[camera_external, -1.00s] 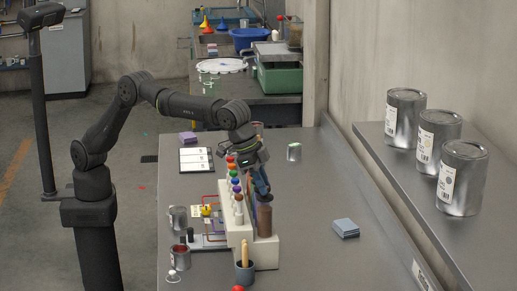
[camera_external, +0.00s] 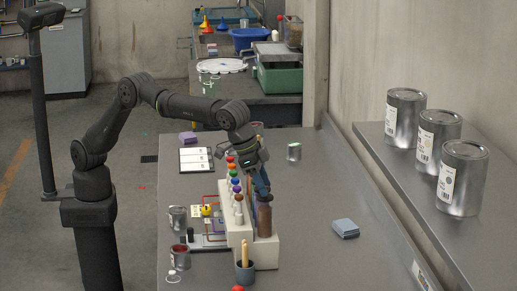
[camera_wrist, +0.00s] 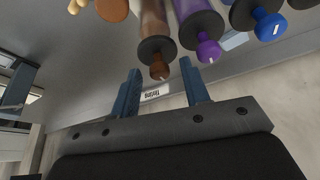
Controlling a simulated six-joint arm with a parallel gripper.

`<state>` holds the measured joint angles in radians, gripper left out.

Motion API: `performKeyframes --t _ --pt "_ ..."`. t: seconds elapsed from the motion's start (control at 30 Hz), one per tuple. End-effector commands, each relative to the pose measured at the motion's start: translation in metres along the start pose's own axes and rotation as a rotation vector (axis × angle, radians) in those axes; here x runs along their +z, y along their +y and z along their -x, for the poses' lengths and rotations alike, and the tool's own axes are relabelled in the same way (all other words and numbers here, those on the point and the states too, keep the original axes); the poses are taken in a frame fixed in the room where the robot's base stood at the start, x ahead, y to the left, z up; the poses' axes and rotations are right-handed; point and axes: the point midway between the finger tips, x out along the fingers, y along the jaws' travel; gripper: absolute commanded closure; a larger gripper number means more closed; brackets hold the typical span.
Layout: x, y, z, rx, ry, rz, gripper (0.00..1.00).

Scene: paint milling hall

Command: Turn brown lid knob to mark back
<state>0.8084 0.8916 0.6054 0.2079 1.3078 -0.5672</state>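The brown lid knob (camera_wrist: 160,68) sits on the dark round lid of a brown cylinder (camera_wrist: 153,20) in the wrist view. A short pale mark shows on the knob. My gripper (camera_wrist: 164,80) is open, with one blue finger on each side of the knob's line; whether a finger touches it I cannot tell. In the external view the brown cylinder (camera_external: 264,218) stands in the pale rack (camera_external: 266,254), and my gripper (camera_external: 261,184) is at its top, hiding the knob. Which way the mark faces is unclear there.
A purple-knobbed cylinder (camera_wrist: 209,49) is close beside the right finger, with a blue-knobbed one (camera_wrist: 268,25) farther right. A row of colored knobs (camera_external: 233,178) runs along the rack. A cup with a wooden handle (camera_external: 244,272) stands in front. The table right of the rack is mostly clear.

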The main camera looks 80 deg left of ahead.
Motion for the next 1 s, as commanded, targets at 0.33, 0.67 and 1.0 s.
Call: performKeyframes --t 0.33,0.67,1.0 --pt "0.000 0.001 0.017 0.001 0.000 -0.001 0.58" --pt "0.000 0.000 0.094 0.002 0.002 0.000 0.58" --pt "0.000 0.001 0.160 0.002 0.002 0.000 0.58"
